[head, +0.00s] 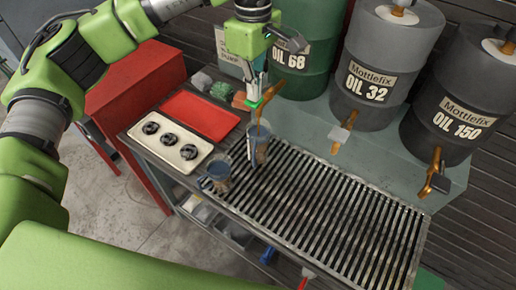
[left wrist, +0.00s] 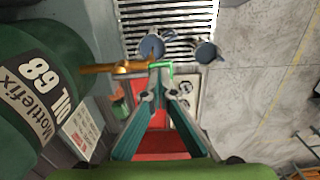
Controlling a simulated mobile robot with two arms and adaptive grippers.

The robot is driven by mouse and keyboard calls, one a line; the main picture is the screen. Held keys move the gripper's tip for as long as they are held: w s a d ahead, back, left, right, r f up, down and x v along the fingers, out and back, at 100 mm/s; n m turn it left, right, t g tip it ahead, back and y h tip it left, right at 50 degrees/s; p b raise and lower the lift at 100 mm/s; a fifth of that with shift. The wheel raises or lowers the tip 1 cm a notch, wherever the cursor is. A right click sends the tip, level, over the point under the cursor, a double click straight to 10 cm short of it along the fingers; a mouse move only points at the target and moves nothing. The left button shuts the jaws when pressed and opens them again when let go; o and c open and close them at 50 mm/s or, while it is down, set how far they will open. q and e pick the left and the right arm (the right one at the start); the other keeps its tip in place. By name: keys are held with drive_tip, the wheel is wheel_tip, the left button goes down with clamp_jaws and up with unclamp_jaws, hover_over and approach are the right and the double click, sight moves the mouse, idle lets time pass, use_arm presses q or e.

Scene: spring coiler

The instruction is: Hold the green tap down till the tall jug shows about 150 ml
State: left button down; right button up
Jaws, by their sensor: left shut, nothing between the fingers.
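The green tap (head: 251,104) has a brass body and a green lever, on the green OIL 68 barrel (head: 306,58). My left gripper (head: 255,98) is shut and empty, pointing down with its fingertips at the lever. In the left wrist view the green lever (left wrist: 161,66) sits right at the fingertips; whether it is pressed down I cannot tell. The tall jug (head: 258,154) stands on the grating under the spout, and it also shows in the left wrist view (left wrist: 152,47). A thin brown streak runs from spout to jug, perhaps oil. Its level is unreadable. My right gripper is not in view.
A shorter jug (head: 216,172) stands on the grating (head: 330,210), left of the tall one. Grey OIL 32 (head: 388,65) and OIL 150 (head: 462,95) barrels stand to the right. A red tray (head: 201,115) and a pale panel with three dark round parts (head: 171,147) lie left.

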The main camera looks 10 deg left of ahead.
use_arm(q)
wheel_tip(320, 180, up, 7)
drive_tip(key=p, duration=0.4)
drive_tip(key=shift+w, duration=0.1)
idle(0.3)
drive_tip(key=shift+f, duration=0.1)
